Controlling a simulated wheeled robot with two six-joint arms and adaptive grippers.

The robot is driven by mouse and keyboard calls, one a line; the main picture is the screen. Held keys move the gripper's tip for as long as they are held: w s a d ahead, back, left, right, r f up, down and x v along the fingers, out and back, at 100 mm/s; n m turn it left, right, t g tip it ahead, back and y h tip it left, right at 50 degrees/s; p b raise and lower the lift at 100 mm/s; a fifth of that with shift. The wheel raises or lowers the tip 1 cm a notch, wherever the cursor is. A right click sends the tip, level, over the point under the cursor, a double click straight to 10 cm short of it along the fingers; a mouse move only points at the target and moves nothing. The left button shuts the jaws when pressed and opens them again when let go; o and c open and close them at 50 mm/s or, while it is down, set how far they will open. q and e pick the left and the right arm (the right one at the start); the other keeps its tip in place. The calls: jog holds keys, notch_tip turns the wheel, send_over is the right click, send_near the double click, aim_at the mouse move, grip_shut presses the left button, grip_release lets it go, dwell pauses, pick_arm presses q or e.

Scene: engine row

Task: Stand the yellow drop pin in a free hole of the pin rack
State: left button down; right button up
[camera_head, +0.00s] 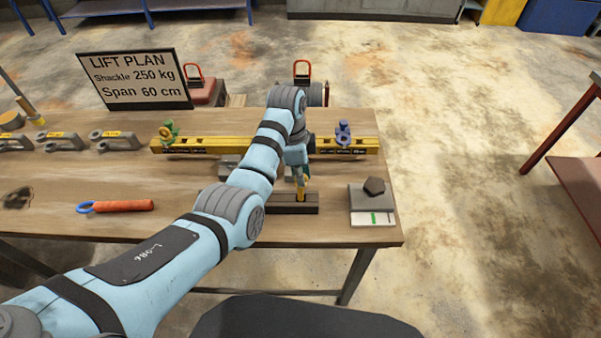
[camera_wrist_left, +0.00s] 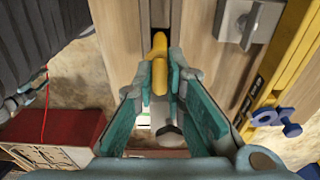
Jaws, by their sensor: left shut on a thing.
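My left gripper (camera_head: 300,177) is over the dark pin rack (camera_head: 310,208) near the front of the bench. It is shut on the yellow drop pin (camera_head: 301,194), which points down, roughly upright, with its lower end at the rack. In the left wrist view the yellow pin (camera_wrist_left: 159,45) is between the teal fingers of the gripper (camera_wrist_left: 161,72), in line with the dark rack (camera_wrist_left: 160,13). The fingers hide part of the rack, and I cannot tell whether the pin's end is inside a hole. My right gripper is not in view.
A yellow beam (camera_head: 225,145) with green (camera_head: 169,132) and blue (camera_head: 343,132) shackles lies behind the rack. A grey block (camera_head: 367,196) with a dark hex piece (camera_head: 374,185) is to the right. An orange-handled tool (camera_head: 122,206) lies left, with clear bench around it.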

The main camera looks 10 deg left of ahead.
pick_arm(q)
jog(key=shift+f+b, duration=1)
jog(key=shift+f, duration=0.95)
jog(key=c, duration=1.6)
grip_release()
jog(key=shift+o, duration=0.2)
jog(key=r, duration=0.5)
jog(key=a+r, duration=0.1)
jog(key=r, duration=0.1)
jog(key=shift+s+r, duration=0.1)
jog(key=shift+r, duration=0.15)
jog(key=shift+d+f, duration=0.1)
